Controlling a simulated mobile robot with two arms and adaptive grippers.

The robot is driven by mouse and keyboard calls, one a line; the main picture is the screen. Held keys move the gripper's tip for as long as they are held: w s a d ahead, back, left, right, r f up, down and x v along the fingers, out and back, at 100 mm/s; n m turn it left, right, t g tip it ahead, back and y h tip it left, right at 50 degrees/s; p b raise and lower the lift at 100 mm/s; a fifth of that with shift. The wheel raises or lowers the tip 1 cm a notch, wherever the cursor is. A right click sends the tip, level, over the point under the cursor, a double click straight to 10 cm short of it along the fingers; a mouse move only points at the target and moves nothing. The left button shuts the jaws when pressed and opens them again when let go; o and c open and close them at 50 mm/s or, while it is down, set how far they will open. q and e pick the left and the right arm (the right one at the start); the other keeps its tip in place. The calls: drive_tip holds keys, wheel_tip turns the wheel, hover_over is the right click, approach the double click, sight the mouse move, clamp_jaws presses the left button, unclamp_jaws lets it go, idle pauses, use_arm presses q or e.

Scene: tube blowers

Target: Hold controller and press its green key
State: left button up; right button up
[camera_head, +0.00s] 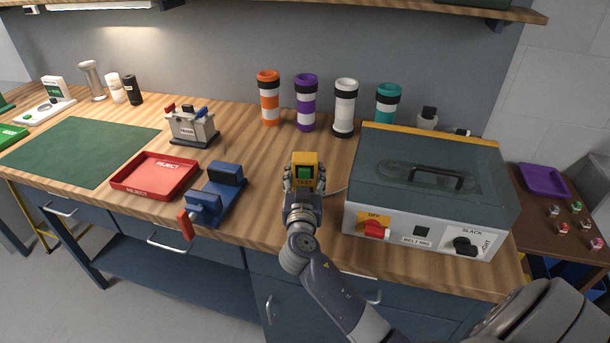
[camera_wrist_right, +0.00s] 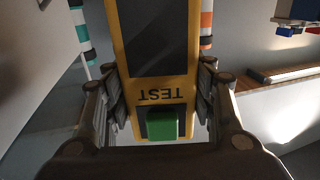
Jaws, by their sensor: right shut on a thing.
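The controller (camera_head: 305,160) is a yellow box with a dark panel, the word TEST and a green key (camera_head: 304,173). My right gripper (camera_head: 304,182) is shut on the controller, with a finger on each side, and holds it above the bench's front part. In the right wrist view the controller (camera_wrist_right: 155,70) stands between the fingers, with its green key (camera_wrist_right: 170,123) at the near end. Nothing touches the key in that view. A thin cable runs from near the controller toward the grey machine. My left gripper is not in view.
The grey belt machine (camera_head: 430,180) with a red switch and black knob stands to the right. A blue vise (camera_head: 216,195) and red reject tray (camera_head: 155,175) are to the left. Several striped tubes, including a purple one (camera_head: 306,102), stand behind. Bare wood lies between.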

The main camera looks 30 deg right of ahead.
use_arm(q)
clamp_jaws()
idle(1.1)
